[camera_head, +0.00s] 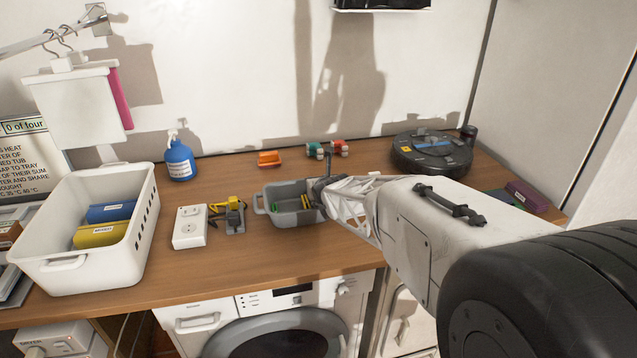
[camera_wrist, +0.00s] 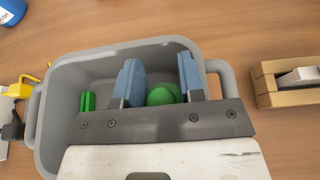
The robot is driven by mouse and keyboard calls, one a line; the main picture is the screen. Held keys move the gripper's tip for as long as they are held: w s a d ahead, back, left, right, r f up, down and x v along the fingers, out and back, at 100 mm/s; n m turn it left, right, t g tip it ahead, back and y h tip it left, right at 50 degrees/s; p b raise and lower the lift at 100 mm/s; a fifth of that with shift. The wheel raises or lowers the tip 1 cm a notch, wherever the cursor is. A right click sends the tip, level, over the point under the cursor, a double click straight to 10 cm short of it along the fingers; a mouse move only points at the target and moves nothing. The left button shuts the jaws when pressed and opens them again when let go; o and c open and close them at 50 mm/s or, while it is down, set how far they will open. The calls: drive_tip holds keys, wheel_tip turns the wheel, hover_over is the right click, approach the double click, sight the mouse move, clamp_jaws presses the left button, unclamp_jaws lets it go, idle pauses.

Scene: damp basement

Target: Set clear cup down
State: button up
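I cannot make out a clear cup in either view. My gripper (camera_head: 322,190) is over the right part of a grey tub (camera_head: 274,217) with side handles. In the wrist view, my gripper (camera_wrist: 159,76) has its two blue-grey fingers apart, inside the outline of the tub (camera_wrist: 62,78), with nothing clearly held between them. A round green thing (camera_wrist: 163,95) shows behind and between the fingers, low in the tub. A small green block (camera_wrist: 88,102) lies in the tub to the left. My gripper's body hides the near part of the tub.
A white basket (camera_head: 75,265) with blue and yellow packs stands at the left. A blue bottle (camera_head: 180,160), an orange block (camera_head: 269,158), a white socket box (camera_head: 189,228) and a robot vacuum (camera_head: 432,152) share the wooden counter. A tan holder (camera_wrist: 262,88) sits right of the tub.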

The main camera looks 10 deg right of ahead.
drive_tip(key=shift+r, duration=0.2)
drive_tip(key=shift+v, duration=1)
drive_tip(key=v, duration=1)
drive_tip(key=shift+a, duration=0.15)
